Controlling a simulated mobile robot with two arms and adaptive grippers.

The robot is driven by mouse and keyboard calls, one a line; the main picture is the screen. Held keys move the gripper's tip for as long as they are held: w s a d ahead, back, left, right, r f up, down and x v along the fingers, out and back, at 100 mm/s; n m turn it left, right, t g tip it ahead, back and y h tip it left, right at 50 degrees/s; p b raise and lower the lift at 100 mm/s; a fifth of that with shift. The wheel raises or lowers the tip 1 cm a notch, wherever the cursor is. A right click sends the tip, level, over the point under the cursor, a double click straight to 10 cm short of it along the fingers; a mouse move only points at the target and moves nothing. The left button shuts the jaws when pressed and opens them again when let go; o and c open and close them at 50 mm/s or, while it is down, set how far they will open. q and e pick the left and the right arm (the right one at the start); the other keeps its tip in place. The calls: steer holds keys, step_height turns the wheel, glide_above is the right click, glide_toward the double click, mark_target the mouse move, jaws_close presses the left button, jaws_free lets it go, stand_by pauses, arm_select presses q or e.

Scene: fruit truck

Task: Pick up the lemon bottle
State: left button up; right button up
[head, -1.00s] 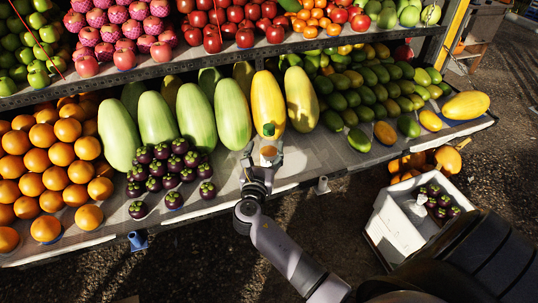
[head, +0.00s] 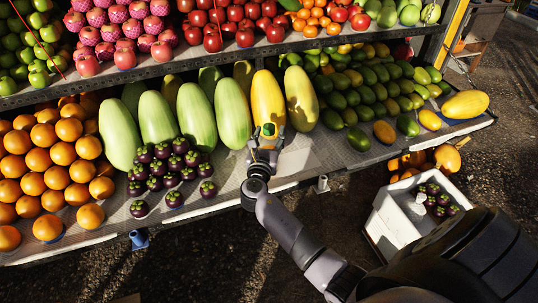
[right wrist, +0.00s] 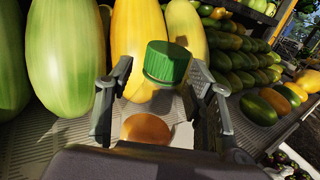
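The lemon bottle, with its green cap (head: 268,130), stands on the lower shelf in front of the yellow melons. In the right wrist view its green cap (right wrist: 167,63) and clear body with orange-yellow contents (right wrist: 147,129) show in the middle. My right gripper (head: 266,146) is open, with one finger on each side of the bottle. In the right wrist view, gaps show between the fingers (right wrist: 158,100) and the bottle. The gripper partly hides the bottle's body in the head view. My left gripper is out of view.
Large yellow melons (head: 268,98) stand close behind the bottle, with pale green ones (head: 232,115) to the left. Several mangosteens (head: 173,199) lie left of the gripper. The grey shelf (head: 318,160) is bare to the right. A white crate (head: 397,214) sits lower right.

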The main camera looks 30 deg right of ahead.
jaws_close()
stand_by(0.4)
